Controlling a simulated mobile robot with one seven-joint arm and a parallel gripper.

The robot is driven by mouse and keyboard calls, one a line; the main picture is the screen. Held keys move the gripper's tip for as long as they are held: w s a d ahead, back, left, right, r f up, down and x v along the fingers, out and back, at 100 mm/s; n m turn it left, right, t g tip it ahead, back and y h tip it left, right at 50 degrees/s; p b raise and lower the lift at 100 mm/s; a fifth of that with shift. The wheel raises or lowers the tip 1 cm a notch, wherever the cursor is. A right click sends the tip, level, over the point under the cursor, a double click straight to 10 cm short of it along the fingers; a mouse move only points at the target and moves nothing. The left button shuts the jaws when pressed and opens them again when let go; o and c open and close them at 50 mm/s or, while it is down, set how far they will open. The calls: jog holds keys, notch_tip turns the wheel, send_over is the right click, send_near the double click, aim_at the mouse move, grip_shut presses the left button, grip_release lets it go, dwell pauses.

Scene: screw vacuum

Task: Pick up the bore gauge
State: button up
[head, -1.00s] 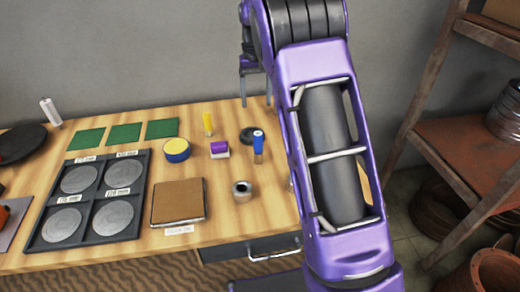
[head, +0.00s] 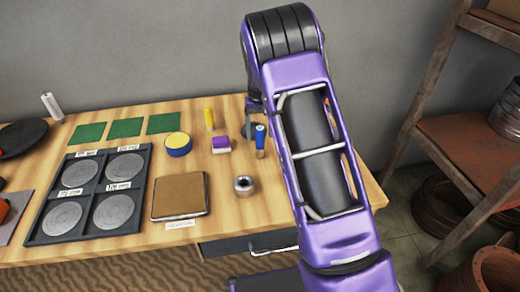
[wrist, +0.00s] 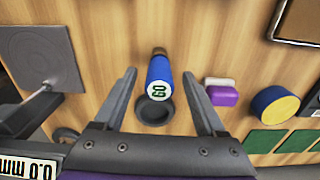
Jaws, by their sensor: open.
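A small upright cylinder with a blue top and brownish lower end, likely the bore gauge (head: 261,137), stands on the wooden table just left of my arm in the head view. My gripper (wrist: 160,73) is open, with one finger on each side of the blue cylinder and gaps on both sides. I cannot tell how far above it the fingers are. A black ring (wrist: 154,111) lies beside the cylinder, between the fingers.
A purple-and-white block (head: 221,144), a yellow-and-blue round tin (head: 178,144) and a yellow cylinder (head: 209,118) stand to the left. A metal ring (head: 244,186) sits nearer the front. A grey plate (wrist: 45,55) is left in the wrist view. Rusty shelves (head: 465,150) stand at right.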

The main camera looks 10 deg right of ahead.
notch_tip(320, 180, down, 3)
jog(key=shift+r, duration=0.15)
jog(key=shift+c, duration=0.3)
grip_shut()
jog(key=shift+r, duration=0.1)
dwell(0.9)
